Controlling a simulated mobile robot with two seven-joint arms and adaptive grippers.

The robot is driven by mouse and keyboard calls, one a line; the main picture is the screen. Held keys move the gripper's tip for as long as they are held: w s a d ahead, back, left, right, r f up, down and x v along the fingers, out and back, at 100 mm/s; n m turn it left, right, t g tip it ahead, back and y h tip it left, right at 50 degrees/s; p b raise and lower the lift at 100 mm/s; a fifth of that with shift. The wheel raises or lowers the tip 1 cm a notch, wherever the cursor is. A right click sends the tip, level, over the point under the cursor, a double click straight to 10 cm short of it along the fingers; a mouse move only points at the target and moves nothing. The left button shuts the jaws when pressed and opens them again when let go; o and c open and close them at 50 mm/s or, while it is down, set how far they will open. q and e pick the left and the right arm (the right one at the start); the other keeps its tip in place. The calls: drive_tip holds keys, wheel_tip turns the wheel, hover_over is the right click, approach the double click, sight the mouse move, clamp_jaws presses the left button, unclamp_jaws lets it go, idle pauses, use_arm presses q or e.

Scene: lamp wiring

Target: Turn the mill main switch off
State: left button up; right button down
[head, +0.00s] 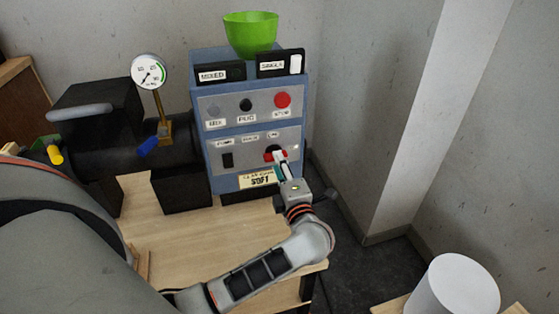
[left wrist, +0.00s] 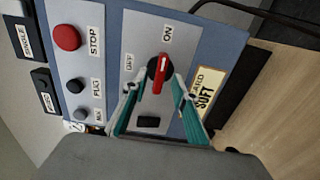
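The mill main switch is a red rotary handle on a black round base (left wrist: 160,73), on the grey lower panel of the blue control box (head: 254,97). In the left wrist view its white-tipped end points toward the ON label (left wrist: 168,35); the OFF label (left wrist: 129,62) is to the left. My left gripper (left wrist: 156,90) is at the switch, with its teal fingers spread on both sides of the handle. Contact with the handle cannot be made out. In the head view the left gripper (head: 281,159) partly covers the switch (head: 269,154). My right gripper is not in view.
A green bowl (head: 251,34) tops the box. A gauge (head: 149,71) stands left. The wooden table (head: 190,240) is mostly clear in front.

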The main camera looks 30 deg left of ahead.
use_arm(q)
drive_tip(key=x, duration=0.2)
drive_tip(key=shift+w+a, duration=0.2)
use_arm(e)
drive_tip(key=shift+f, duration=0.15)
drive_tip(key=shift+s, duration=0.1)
use_arm(q)
clamp_jaws()
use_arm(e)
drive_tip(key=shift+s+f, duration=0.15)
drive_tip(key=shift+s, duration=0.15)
